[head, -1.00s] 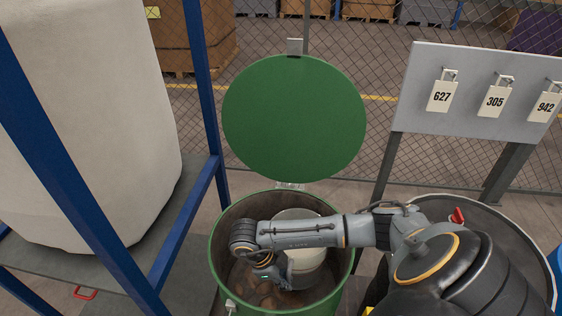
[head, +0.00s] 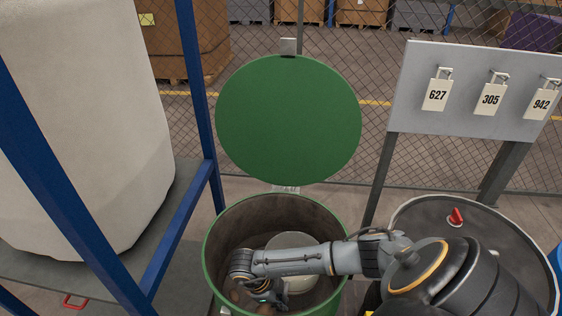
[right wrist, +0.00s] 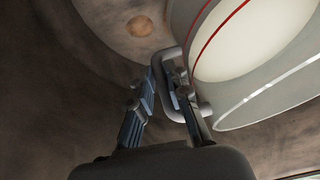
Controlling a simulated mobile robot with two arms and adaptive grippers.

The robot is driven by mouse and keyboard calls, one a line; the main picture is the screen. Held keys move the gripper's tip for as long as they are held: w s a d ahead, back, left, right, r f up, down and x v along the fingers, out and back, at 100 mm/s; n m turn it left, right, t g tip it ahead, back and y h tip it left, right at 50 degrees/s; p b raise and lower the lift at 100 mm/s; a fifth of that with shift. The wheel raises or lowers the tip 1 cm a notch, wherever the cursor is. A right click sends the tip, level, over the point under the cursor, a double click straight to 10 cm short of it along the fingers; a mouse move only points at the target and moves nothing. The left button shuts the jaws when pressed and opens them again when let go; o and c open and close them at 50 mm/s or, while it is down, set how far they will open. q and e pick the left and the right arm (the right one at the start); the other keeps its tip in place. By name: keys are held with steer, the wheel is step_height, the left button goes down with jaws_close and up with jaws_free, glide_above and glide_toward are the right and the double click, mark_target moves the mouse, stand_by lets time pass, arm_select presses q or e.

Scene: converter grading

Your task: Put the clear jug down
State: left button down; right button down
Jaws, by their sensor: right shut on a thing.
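The clear jug (head: 291,241) is inside the open green drum (head: 209,240), partly hidden by my right arm. In the right wrist view the jug (right wrist: 208,75) shows a pale, see-through wall with a red line and whitish contents. My right gripper (head: 268,299) is down inside the drum, at the jug's near left side. In the right wrist view its fingers (right wrist: 172,98) are shut on the jug's handle (right wrist: 186,115). Whether the jug's base touches anything below is hidden. My left gripper is in neither view.
The round green lid (head: 288,120) stands open behind the drum. A second drum (head: 420,210) with a red tap is at right, below a grey board (head: 405,95) with numbered tags. A blue frame (head: 196,90) with a large white sack (head: 85,130) is at left.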

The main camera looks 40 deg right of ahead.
step_height(320, 180, down, 2)
steer(key=shift+w+d, duration=0.1)
steer(key=c, duration=1.3)
jaws_free()
steer(key=shift+f, duration=0.1)
steer(key=shift+c, duration=0.2)
steer(key=v, duration=1.2)
steer(key=shift+b, duration=0.3)
